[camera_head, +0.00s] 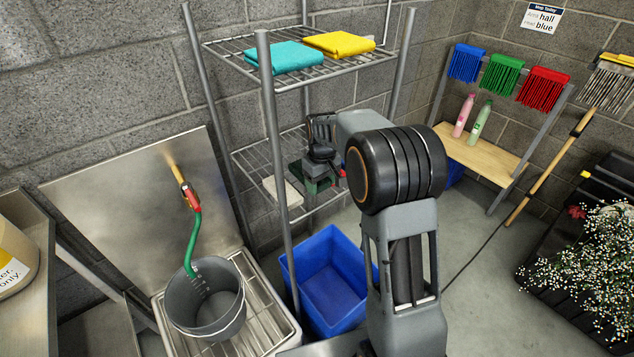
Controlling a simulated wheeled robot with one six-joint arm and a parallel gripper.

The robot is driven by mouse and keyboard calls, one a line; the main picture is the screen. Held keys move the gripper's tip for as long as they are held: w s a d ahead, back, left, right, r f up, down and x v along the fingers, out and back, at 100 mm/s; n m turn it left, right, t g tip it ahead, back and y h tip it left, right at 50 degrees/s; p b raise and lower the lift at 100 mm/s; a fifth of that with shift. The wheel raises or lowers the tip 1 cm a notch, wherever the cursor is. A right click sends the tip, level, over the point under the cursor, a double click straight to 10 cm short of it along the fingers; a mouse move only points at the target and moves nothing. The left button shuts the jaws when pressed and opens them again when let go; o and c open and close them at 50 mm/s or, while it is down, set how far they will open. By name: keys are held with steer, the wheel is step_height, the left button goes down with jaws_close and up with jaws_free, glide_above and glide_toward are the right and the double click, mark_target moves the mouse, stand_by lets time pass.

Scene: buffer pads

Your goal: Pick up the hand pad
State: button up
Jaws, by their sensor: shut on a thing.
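My gripper (319,172) is at the lower wire shelf (262,163) of the metal rack, in the middle of the view. It is shut on a dark green pad (318,187), which I take as the hand pad. The pad is mostly covered by the gripper. I cannot tell whether the pad touches the shelf or is just above it. A pale, whitish pad (283,191) lies on the same shelf, just left of the gripper.
Rack posts (276,160) stand close to my arm. Teal (284,57) and yellow (340,44) folded cloths lie on the upper shelf. A blue bin (327,282) is below. A grey bucket (205,305) stands left; a wooden bench (480,155) with two bottles is right.

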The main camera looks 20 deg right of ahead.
steer(key=s+d, duration=0.3)
steer(key=s, duration=0.4)
steer(key=s+d+b, duration=0.1)
steer(key=s+d, duration=0.2)
steer(key=s, duration=0.4)
steer(key=shift+s, duration=0.25)
